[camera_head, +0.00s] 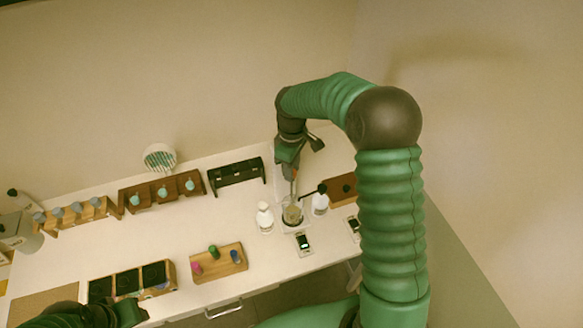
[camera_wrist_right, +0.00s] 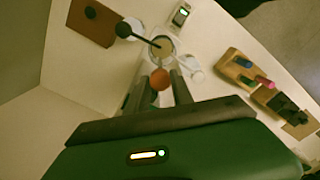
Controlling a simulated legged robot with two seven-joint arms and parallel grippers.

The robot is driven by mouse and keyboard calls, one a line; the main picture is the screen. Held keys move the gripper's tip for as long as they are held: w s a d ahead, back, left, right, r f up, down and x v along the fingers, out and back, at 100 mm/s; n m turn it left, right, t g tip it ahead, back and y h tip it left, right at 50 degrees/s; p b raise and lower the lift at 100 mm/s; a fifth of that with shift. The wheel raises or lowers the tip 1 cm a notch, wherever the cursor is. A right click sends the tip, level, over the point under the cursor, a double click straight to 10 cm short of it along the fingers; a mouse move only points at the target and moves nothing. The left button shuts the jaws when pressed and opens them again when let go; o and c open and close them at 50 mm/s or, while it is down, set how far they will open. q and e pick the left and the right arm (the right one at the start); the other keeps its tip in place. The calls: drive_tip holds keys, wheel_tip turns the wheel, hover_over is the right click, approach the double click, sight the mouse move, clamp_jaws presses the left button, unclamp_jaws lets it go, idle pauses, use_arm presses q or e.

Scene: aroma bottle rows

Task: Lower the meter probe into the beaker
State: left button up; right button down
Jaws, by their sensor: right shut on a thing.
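The beaker (camera_head: 292,215) stands on the white bench in the head view, with tan contents, and shows in the right wrist view (camera_wrist_right: 166,56) beyond the fingertips. My right gripper (camera_head: 293,172) is above the beaker and shut on a slim piece with an orange end (camera_wrist_right: 159,80), which looks like the meter probe. Its lower end is too small to tell whether it is inside the beaker. A small meter (camera_head: 304,242) with a lit display lies in front of the beaker. My left gripper (camera_head: 128,313) is at the lower left; its jaws are unclear.
A dark rod with a black knob (camera_head: 322,188) leans over the beaker's right side. White bottles (camera_head: 265,218) (camera_head: 320,204) stand closely on both sides. A second device (camera_head: 354,224) lies at right. A wooden block with coloured caps (camera_head: 219,262) sits front left.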

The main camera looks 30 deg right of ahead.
drive_tip(key=shift+w+r, duration=0.15)
drive_tip(key=shift+w, duration=0.05)
wheel_tip(320, 180, down, 4)
drive_tip(key=shift+a+r+b, duration=0.1)
drive_tip(key=shift+b, duration=0.95)
drive_tip(key=c, duration=1.4)
unclamp_jaws()
drive_tip(key=shift+o, duration=1.5)
drive_tip(key=shift+w, duration=0.15)
